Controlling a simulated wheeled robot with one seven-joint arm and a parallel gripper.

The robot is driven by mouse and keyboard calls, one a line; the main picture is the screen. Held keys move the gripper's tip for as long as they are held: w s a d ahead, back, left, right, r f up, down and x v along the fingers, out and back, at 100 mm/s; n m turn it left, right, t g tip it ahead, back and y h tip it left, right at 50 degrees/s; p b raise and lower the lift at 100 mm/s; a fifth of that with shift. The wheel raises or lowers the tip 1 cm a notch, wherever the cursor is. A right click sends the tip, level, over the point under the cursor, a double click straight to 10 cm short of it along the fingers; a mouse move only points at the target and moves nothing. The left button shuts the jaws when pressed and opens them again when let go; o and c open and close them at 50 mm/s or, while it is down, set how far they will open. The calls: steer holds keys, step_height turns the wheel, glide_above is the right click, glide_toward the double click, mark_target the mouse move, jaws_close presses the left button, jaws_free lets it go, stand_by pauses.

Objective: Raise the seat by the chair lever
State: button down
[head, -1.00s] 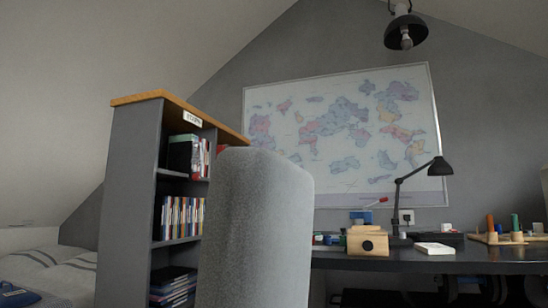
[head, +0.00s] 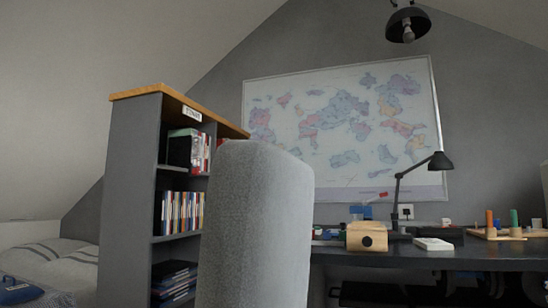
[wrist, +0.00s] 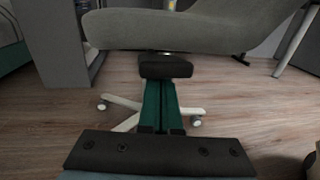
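The chair's tall grey backrest (head: 255,225) stands upright in front of the desk in the head view. In the wrist view the grey seat (wrist: 190,32) spans the top, seen from low down. My gripper (wrist: 161,84) shows two teal fingers side by side, apparently shut, reaching under the seat's edge. A black block lies at their tips; I cannot tell whether it is fingertip or chair mechanism. No lever can be made out. The gripper is not in the head view.
A grey bookshelf (head: 130,200) stands left of the chair, with a bed (head: 45,262) beyond it. The dark desk (head: 440,257) at the right carries a lamp (head: 440,162) and small items. Wooden floor (wrist: 255,105) is open around the chair base.

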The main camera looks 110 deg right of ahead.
steer(key=shift+r, duration=0.1)
step_height(320, 180, down, 4)
steer(key=shift+f+b, duration=0.25)
steer(key=shift+b, duration=0.5)
steer(key=p+v, duration=0.2)
steer(key=v, duration=0.8)
stand_by(0.8)
